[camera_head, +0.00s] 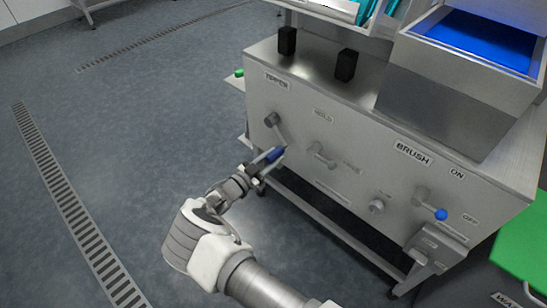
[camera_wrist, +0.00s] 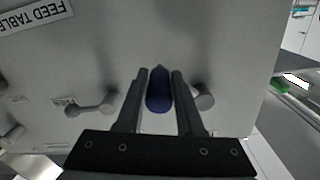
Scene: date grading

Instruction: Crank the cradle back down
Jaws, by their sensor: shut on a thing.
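The tipper crank (camera_head: 271,119) is on the left of the grey machine panel, below the label TIPPER (camera_head: 276,80). Its arm slopes down and right from the hub to a blue handle (camera_head: 278,153). My gripper (camera_head: 272,157) is shut on this handle, reaching in from the lower left. In the wrist view the blue handle (camera_wrist: 158,92) lies between the two fingers of my gripper (camera_wrist: 159,78). The grey crank hub (camera_wrist: 204,97) shows just right of the fingers there. I cannot clearly make out the cradle.
A lever (camera_head: 318,150) under the HOLD label, a small knob (camera_head: 377,207) and a blue-tipped BRUSH lever (camera_head: 440,214) sit farther right on the panel. A blue-lined bin (camera_head: 455,75) stands on top. A green surface (camera_head: 525,245) is at right. The floor at left is clear.

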